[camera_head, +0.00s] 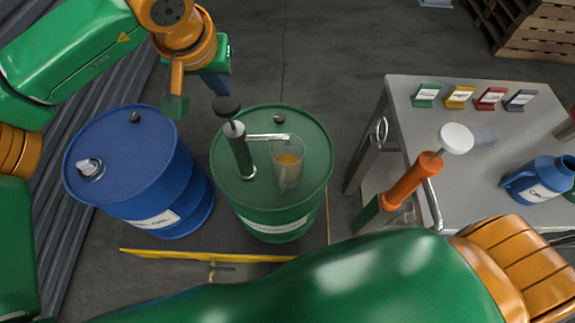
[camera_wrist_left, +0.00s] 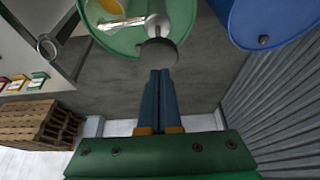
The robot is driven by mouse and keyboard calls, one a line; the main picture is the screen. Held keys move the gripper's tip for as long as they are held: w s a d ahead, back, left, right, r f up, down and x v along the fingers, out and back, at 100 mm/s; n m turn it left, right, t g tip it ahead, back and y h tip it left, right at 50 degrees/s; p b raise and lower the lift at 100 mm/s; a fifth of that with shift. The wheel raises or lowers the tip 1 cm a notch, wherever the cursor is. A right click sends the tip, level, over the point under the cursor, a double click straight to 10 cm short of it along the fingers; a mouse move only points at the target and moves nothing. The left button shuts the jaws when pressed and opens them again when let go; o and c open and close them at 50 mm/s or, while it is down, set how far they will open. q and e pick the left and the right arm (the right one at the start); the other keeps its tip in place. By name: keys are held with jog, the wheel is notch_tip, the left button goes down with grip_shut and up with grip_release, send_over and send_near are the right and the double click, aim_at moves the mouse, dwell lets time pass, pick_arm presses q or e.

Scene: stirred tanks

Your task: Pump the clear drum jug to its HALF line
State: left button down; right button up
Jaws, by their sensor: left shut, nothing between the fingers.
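A dark green hand pump (camera_head: 240,150) with a black knob (camera_head: 228,106) stands on the green drum (camera_head: 265,215). Its metal spout reaches right, over a clear jug (camera_head: 288,165) that holds some amber liquid. I cannot read the jug's lines. My left gripper (camera_head: 220,88) is shut and empty, above and behind the black knob. In the left wrist view its blue fingers (camera_wrist_left: 160,75) are together, close below the knob (camera_wrist_left: 158,52) in the picture; the jug (camera_wrist_left: 112,8) is cut off at the top. My right arm crosses the bottom; its gripper is not in view.
A blue drum (camera_head: 125,160) stands left of the green one. An orange pump (camera_head: 405,185) with a white knob (camera_head: 456,138) stands at right, partly behind my right arm. A grey table (camera_head: 470,115) holds several coloured cards and a blue jug (camera_head: 540,180). Wooden pallets (camera_head: 535,30) are at the back.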

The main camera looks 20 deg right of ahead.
pick_arm(q)
jog(key=shift+f+b, duration=0.8)
jog(key=shift+f, duration=0.3)
jog(key=shift+r, duration=0.1)
jog(key=shift+r+p, duration=1.15)
jog(key=shift+r, duration=0.1)
notch_tip(320, 180, up, 5)
jog(key=p, duration=0.4)
